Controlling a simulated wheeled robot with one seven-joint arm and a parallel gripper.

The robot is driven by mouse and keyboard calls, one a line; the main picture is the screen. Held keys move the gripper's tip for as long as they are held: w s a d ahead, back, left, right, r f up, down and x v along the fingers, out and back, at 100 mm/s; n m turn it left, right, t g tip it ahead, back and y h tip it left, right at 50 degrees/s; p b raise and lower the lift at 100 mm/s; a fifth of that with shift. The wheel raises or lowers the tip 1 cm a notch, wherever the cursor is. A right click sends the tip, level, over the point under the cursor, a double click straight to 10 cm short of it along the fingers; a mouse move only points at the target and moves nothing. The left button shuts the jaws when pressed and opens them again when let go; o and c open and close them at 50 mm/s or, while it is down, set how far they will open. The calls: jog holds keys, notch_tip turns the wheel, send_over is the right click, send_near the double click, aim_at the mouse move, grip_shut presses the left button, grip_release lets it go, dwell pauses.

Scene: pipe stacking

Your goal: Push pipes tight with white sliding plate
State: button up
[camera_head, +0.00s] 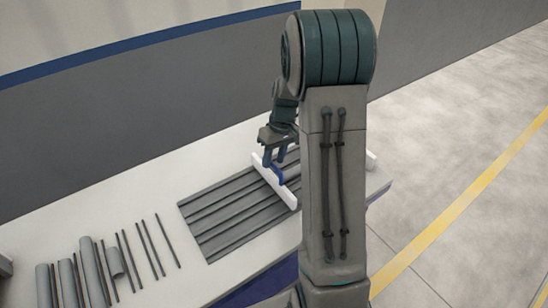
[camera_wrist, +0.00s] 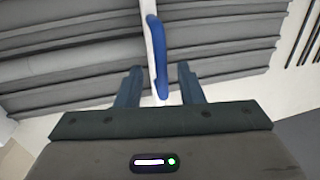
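In the wrist view the plate (camera_wrist: 148,45) is a narrow white strip running over the pipes (camera_wrist: 70,62). Its blue handle (camera_wrist: 158,50) stands up along it, and shows below my gripper in the head view (camera_head: 276,174). My gripper (camera_wrist: 159,70) has its fingers spread, one on each side of the handle's near end, with visible gaps. In the head view my gripper (camera_head: 281,153) is over the plate; my arm hides the row's right end.
Loose pipes and thin rods (camera_head: 100,268) lie on the white table (camera_head: 130,195) at the lower left. A grey wall with a blue stripe stands behind.

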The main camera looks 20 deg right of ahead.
notch_tip(320, 180, up, 13)
jog(key=d, duration=0.2)
jog(key=shift+w+d+r+p, duration=0.15)
jog(key=shift+w+d+p, duration=0.1)
jog(key=shift+d+p, duration=0.05)
jog(key=s+a+r+m+t+p, duration=0.1)
jog(key=s+a, duration=0.3)
jog(key=s, duration=0.3)
jog(key=s+a+r+t+h+p, duration=0.1)
jog(key=s+a+r, duration=0.1)
jog(key=s+a, duration=0.2)
jog(key=s+a+r+m+t+h+p, duration=0.1)
jog(key=s+a, duration=0.3)
jog(key=s, duration=0.6)
jog(key=shift+r+m+p, duration=0.3)
jog(key=shift+r+p, duration=0.1)
jog(key=shift+p, duration=0.1)
jog(key=shift+s+a, duration=0.1)
jog(key=shift+s, duration=0.05)
